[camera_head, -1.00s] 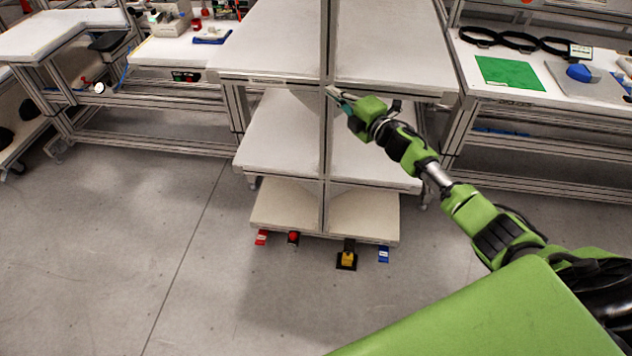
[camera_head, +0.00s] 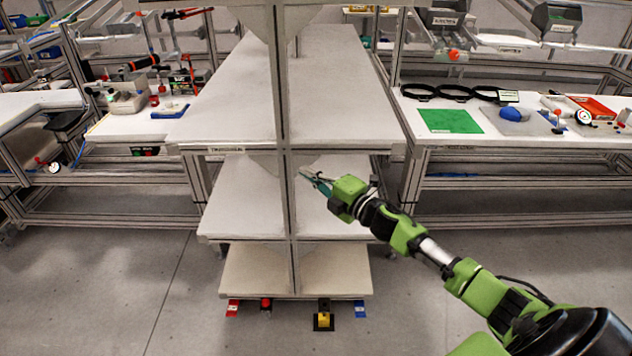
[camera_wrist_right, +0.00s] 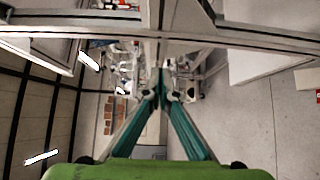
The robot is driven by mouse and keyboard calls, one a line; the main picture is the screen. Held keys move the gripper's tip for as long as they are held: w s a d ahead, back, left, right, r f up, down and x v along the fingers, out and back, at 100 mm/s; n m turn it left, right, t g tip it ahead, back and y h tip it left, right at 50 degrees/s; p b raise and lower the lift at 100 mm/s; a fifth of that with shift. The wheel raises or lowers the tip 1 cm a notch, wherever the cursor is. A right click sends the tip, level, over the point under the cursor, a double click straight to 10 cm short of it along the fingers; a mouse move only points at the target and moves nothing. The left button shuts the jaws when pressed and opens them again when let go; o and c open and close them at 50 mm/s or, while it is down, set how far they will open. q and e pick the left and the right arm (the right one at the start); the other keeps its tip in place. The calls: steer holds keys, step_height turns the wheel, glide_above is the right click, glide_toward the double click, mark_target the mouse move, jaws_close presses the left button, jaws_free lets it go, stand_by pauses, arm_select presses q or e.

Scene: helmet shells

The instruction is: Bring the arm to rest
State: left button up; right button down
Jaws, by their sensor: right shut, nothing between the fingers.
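My right arm reaches in from the lower right in the head view, green and black. Its gripper (camera_head: 315,182) is in front of the white middle shelves, near the central upright post. The right wrist view shows its two teal fingers (camera_wrist_right: 162,95) meeting at the tips, with nothing between them. My left gripper is not in view.
The shelf unit's top board (camera_head: 330,95) is bare. The right bench holds a green mat (camera_head: 449,120), a blue part (camera_head: 514,114) and black rings (camera_head: 452,92). The left bench holds a grey bin (camera_head: 128,103). Grey floor (camera_head: 110,290) lies open at the front left.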

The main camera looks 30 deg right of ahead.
steer(key=s+d+f+m+g+h, duration=0.15)
steer(key=s+f+m, duration=0.4)
steer(key=f, duration=0.75)
steer(key=s+f+m+g+h, duration=0.25)
steer(key=s+f, duration=0.55)
steer(key=f, duration=0.5)
steer(key=s+d+f+m+g+h, duration=0.1)
steer(key=s+f+m+g, duration=0.35)
steer(key=f, duration=0.75)
steer(key=s+a+f+m+g, duration=0.1)
steer(key=s+a+f+g, duration=0.15)
steer(key=s+f, duration=0.7)
steer(key=s+a+f+m+g, duration=0.15)
steer(key=s+a+f, duration=0.25)
steer(key=s+f, duration=0.55)
steer(key=s+a+f+m+g, duration=0.1)
steer(key=s+a, duration=0.3)
steer(key=s, duration=0.7)
steer(key=s+a+f+m+g, duration=0.2)
steer(key=s+a, duration=0.3)
steer(key=s, duration=0.7)
steer(key=shift+s+a+f+g+y, duration=0.15)
steer(key=shift+s+f+g+y, duration=0.15)
steer(key=shift+g, duration=0.15)
